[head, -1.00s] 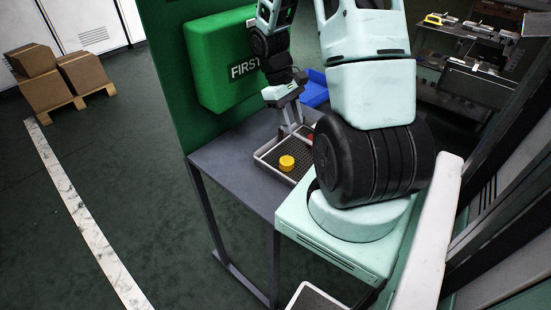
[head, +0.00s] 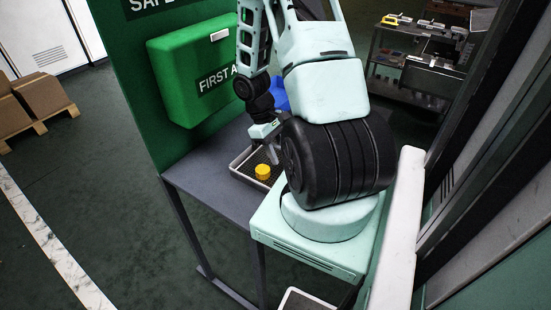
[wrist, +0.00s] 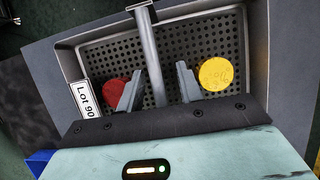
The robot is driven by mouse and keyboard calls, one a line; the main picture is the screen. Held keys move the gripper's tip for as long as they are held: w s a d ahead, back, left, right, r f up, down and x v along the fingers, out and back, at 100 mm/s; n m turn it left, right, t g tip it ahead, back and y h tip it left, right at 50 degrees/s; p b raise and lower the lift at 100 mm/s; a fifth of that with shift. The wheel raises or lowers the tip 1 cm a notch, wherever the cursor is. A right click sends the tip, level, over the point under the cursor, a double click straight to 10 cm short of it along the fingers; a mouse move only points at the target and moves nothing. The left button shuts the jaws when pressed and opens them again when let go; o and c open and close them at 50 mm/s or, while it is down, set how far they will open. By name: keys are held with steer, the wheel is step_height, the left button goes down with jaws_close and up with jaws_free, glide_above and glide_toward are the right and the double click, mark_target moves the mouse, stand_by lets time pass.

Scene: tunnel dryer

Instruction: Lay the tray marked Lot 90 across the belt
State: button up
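The tray marked Lot 90 (head: 237,171) sits on a grey table in the head view. In the wrist view, the tray (wrist: 68,62) has a perforated floor, a white Lot 90 label at its left and a grey bar running across its middle. A red round piece (wrist: 115,92) and a yellow round piece (wrist: 216,74) lie in it; the yellow one also shows in the head view (head: 263,172). My gripper (wrist: 160,82) is open over the tray, with one finger on each side of the bar and gaps visible. I cannot identify the belt.
A green panel with a first aid box (head: 192,75) stands behind the grey table (head: 205,178). A blue bin (head: 281,94) is partly hidden behind my arm. A pale-rimmed tray-like thing (head: 305,299) shows at the bottom edge. Open floor lies at left.

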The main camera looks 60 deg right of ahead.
jaws_close()
